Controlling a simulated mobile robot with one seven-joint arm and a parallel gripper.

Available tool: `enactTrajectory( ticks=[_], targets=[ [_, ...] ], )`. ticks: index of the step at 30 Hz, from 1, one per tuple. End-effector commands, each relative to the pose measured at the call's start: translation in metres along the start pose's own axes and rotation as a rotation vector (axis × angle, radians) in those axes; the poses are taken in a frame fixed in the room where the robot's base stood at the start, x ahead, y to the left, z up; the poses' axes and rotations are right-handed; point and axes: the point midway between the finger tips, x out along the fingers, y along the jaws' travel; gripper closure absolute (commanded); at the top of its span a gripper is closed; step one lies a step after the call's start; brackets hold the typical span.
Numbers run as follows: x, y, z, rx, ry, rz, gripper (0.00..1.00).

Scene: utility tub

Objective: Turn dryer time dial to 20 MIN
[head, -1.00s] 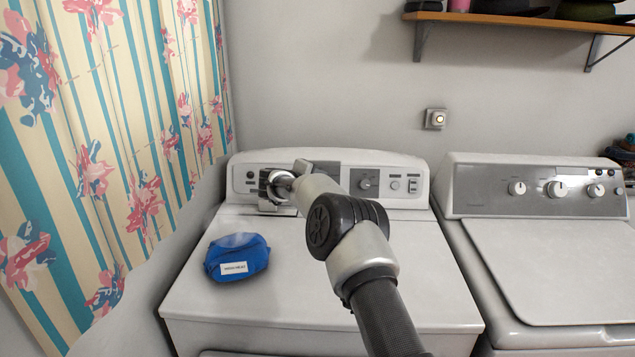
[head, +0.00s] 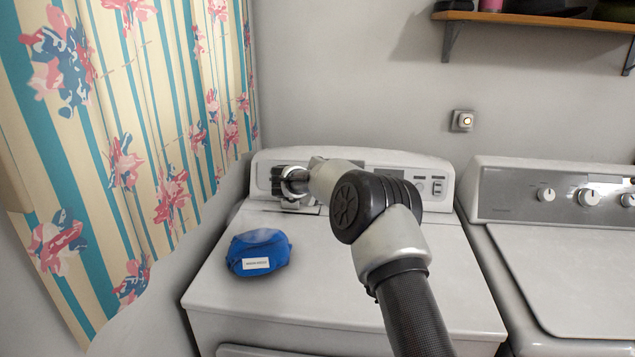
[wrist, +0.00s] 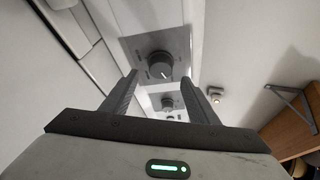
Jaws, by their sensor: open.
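The dryer (head: 330,285) is the white machine at left, with a control panel (head: 262,170) along its back. My gripper (head: 290,186) is at the left part of that panel and hides the controls behind it. In the wrist view my gripper (wrist: 160,82) is open, with its two dark fingers apart. A large dark round dial (wrist: 160,65) on a grey plate shows between and beyond the fingertips. I cannot tell whether a finger touches a dial. The dial markings are too small to read.
A blue labelled bag (head: 259,252) lies on the dryer top below my gripper. A patterned curtain (head: 130,150) hangs close at left. A washer (head: 560,270) stands at right. A wall switch (head: 462,121) and a shelf (head: 530,18) are above.

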Motion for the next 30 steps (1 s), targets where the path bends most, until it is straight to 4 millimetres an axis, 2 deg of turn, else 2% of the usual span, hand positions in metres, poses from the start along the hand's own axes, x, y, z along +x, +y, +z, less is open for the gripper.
enactTrajectory(
  ticks=[1,9,15,21,30],
  targets=[
    [-0.015,-0.002,0.001,-0.004,-0.003,-0.001,0.46],
    [-0.081,-0.001,0.001,-0.001,-0.003,0.000,0.46],
    [-0.115,-0.001,0.000,0.000,-0.001,-0.001,0.46],
    [-0.128,0.000,-0.001,0.000,0.001,0.000,0.46],
    [-0.129,0.000,0.000,0.001,0.000,0.000,0.46]
  ],
)
